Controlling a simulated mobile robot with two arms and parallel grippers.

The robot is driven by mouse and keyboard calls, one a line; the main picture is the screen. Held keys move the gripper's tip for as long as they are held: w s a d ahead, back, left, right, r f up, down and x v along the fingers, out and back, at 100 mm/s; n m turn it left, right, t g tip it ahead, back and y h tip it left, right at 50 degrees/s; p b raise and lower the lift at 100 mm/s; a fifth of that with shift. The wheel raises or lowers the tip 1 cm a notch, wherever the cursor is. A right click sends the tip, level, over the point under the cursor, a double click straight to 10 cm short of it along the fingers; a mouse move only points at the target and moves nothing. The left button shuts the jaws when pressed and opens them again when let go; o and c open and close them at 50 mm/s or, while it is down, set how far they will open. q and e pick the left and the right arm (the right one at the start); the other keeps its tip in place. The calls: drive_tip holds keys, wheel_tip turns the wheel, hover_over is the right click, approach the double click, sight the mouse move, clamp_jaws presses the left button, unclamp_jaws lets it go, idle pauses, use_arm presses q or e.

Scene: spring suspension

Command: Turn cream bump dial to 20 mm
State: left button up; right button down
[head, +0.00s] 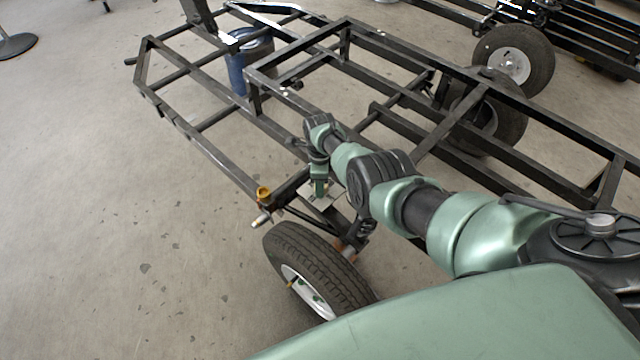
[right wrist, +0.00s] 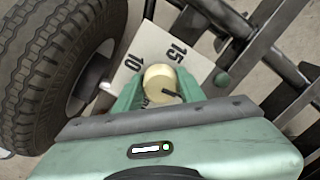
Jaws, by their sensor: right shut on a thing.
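The cream dial (right wrist: 159,80) is a round knob on a pale scale plate (right wrist: 150,43) in the right wrist view. The plate shows the black numbers 10 and 15; other marks near the dial are mostly covered. A short dark mark sits at the dial's lower right, and I cannot tell its exact reading. My right gripper (right wrist: 160,89) is shut on the dial, with a green finger on each side. In the head view my right gripper (head: 319,188) reaches down over the plate (head: 331,199), and the dial is hidden there. My left gripper is not in view.
A black frame (head: 215,118) stands around the gripper. A wheel with a black tire (head: 318,262) is close in front, and its tire (right wrist: 55,60) is just left of the plate. A blue container (head: 236,72) stands behind. The concrete floor at left is mostly clear.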

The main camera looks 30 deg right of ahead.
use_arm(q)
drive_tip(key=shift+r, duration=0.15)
use_arm(e)
drive_tip(key=shift+w+m, duration=0.1)
drive_tip(key=shift+m, duration=0.5)
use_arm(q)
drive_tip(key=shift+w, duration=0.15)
use_arm(e)
drive_tip(key=c, duration=1)
unclamp_jaws()
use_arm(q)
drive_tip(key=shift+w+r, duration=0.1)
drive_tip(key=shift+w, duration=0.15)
use_arm(e)
drive_tip(key=shift+o, duration=0.7)
